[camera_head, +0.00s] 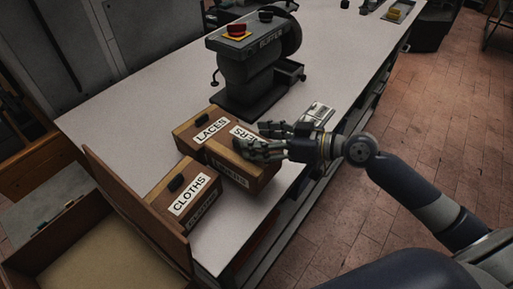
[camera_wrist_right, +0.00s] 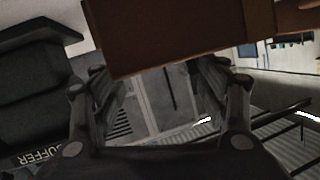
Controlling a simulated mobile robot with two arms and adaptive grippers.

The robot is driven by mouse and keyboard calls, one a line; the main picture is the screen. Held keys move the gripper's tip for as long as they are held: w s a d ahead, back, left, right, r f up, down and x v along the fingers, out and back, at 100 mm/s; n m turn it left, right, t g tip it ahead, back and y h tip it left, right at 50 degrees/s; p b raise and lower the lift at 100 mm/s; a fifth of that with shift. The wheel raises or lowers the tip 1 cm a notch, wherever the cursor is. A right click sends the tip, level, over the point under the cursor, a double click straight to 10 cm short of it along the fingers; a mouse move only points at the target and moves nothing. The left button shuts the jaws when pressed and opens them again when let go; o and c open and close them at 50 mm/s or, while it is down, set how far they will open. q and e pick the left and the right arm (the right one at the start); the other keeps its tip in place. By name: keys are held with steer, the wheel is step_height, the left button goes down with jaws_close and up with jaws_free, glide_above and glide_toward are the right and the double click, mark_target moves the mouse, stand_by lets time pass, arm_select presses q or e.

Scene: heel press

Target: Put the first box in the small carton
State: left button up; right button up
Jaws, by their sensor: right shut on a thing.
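My right gripper (camera_head: 268,143) is shut on a brown box (camera_head: 238,156) at its right end; the fingers cover part of its white label. In the right wrist view the underside of a brown box (camera_wrist_right: 185,42) spans the top, between and beyond the fingers (camera_wrist_right: 165,95). A brown box labelled LACES (camera_head: 203,130) lies against the held box's left side. A box labelled CLOTHS (camera_head: 185,191) stands nearer the front. An open brown carton (camera_head: 130,199) with a pale inside is at the lower left. My left gripper is not in view.
A dark machine (camera_head: 250,70) with a red button (camera_head: 236,29) stands on the white bench (camera_head: 140,100) behind the boxes. A small metal object (camera_head: 318,114) lies right of the boxes near the bench edge. The bench is bare left of the machine.

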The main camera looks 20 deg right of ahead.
steer(key=shift+f, duration=0.3)
step_height(320, 180, down, 2)
steer(key=shift+f, duration=0.7)
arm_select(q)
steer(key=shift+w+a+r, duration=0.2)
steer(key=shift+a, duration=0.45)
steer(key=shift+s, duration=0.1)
arm_select(e)
steer(key=shift+f, duration=0.15)
steer(key=o, duration=2)
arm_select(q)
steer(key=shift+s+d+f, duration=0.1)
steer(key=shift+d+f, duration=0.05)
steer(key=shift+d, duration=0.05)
arm_select(e)
steer(key=shift+o, duration=0.2)
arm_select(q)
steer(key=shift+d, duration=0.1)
